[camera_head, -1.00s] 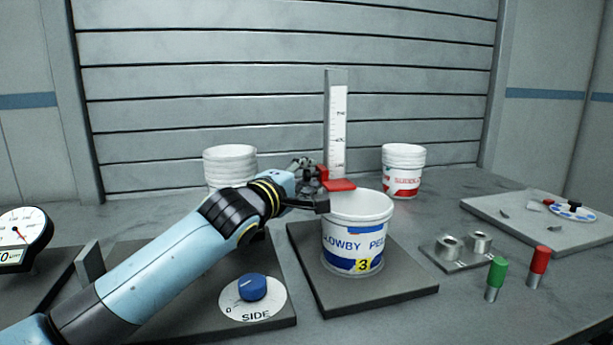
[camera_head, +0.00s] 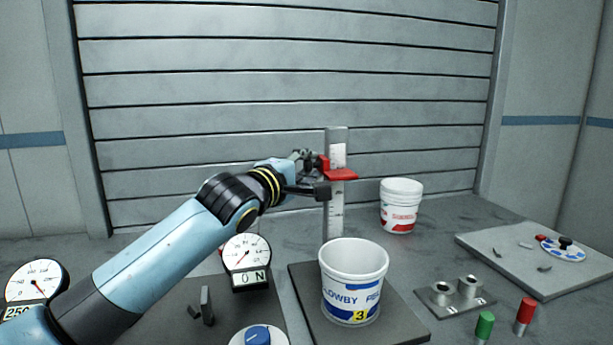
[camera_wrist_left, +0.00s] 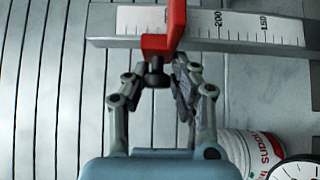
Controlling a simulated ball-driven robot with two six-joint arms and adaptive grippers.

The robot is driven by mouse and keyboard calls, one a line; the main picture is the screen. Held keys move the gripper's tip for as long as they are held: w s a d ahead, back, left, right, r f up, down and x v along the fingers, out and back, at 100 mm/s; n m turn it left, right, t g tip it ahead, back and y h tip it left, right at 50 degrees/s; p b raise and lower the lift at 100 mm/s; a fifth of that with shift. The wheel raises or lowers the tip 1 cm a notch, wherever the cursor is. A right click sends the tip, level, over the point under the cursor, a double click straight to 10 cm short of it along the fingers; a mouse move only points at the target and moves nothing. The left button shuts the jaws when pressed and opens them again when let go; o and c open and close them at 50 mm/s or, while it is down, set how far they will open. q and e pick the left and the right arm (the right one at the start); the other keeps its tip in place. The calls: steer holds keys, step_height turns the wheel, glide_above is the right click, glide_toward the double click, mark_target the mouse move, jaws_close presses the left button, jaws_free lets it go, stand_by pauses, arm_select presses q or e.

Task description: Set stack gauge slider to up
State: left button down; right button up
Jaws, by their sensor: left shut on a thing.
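The stack gauge is an upright grey post with a white scale (camera_head: 336,212) behind the labelled bucket. Its red slider (camera_head: 341,175) sits high on the post, well above the bucket rim. My left gripper (camera_head: 322,178) is at the post, shut on the slider. In the left wrist view the gripper (camera_wrist_left: 160,82) has its fingers around the dark knob below the red slider (camera_wrist_left: 165,30), which lies across the scale (camera_wrist_left: 240,27) near the 200 mark. My right gripper is in no view.
A white bucket (camera_head: 351,290) stands on a dark plate (camera_head: 400,328) before the gauge. Another bucket (camera_head: 400,205) stands behind right. A dial (camera_head: 246,255) stands below my left arm. Green (camera_head: 485,325) and red (camera_head: 526,311) pegs are at front right.

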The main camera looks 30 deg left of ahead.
arm_select(q)
step_height(320, 180, up, 6)
steer(key=p, duration=0.3)
steer(key=shift+r, duration=0.1)
steer(key=shift+d+r, duration=0.1)
steer(key=shift+r, duration=0.15)
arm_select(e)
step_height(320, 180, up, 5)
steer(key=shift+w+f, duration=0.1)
arm_select(q)
steer(key=shift+r, duration=0.1)
steer(key=c, duration=1.1)
jaws_free()
steer(key=shift+f, duration=0.2)
steer(key=shift+s+f, duration=0.1)
steer(key=shift+s, duration=0.05)
steer(key=s, duration=1.1)
steer(key=shift+s+d, duration=0.3)
steer(key=shift+d, duration=0.15)
